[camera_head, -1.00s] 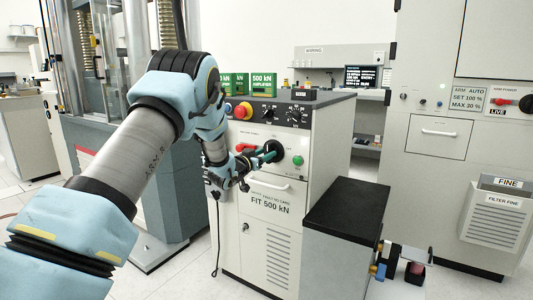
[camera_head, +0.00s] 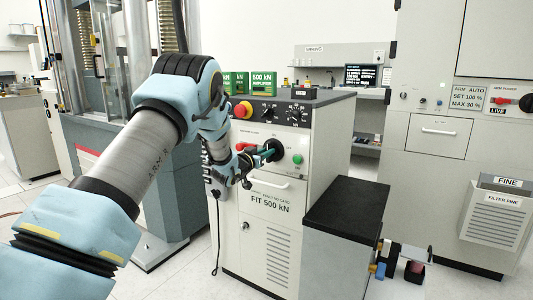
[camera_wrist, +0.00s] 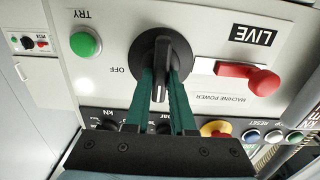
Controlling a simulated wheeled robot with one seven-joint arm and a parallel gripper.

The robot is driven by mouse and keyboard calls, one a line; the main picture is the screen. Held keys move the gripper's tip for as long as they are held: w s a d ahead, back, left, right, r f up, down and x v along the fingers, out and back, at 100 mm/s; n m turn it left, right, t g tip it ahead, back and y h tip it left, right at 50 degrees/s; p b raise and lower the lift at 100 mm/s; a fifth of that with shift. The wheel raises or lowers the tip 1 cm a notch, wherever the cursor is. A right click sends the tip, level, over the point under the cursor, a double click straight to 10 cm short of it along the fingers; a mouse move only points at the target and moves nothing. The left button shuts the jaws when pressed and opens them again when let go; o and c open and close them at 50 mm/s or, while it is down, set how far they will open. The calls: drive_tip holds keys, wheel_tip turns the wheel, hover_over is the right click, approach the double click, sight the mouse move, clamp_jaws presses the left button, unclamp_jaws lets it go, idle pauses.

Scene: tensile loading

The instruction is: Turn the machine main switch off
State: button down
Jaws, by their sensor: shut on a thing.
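The machine main switch (camera_wrist: 160,62) is a round black rotary knob with a raised grip bar on the machine's panel. It also shows in the head view (camera_head: 274,150). In the wrist view, its bar stands upright in the picture, between the two green fingers of my gripper (camera_wrist: 164,88). My gripper (camera_head: 262,155) is shut on this bar. The wrist picture is upside down: an "OFF" label is left of the knob. A red handle (camera_wrist: 248,78) is right of it, by the words "MACHINE POWER" and a "LIVE" plate (camera_wrist: 255,35).
A green TRY button (camera_wrist: 85,44) is on the same panel. A red emergency knob (camera_head: 242,110) and black dials (camera_head: 294,114) sit above the switch. A black-topped box (camera_head: 346,207) stands right of the machine. A cabinet (camera_head: 437,135) stands farther right.

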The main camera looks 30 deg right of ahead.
drive_tip(key=shift+f+m+b, duration=0.1)
drive_tip(key=shift+m+b, duration=0.3)
drive_tip(key=shift+b, duration=0.15)
drive_tip(key=m+b, duration=0.5)
drive_tip(key=b, duration=0.1)
drive_tip(key=m+b, duration=1.1)
drive_tip(key=b, duration=0.2)
drive_tip(key=shift+s+d+f+m, duration=0.2)
drive_tip(key=shift+s+f+m, duration=0.15)
drive_tip(key=shift+f+m, duration=0.05)
drive_tip(key=shift+m, duration=0.3)
drive_tip(key=c, duration=0.8)
unclamp_jaws()
drive_tip(key=shift+o, duration=0.2)
drive_tip(key=shift+r, duration=0.1)
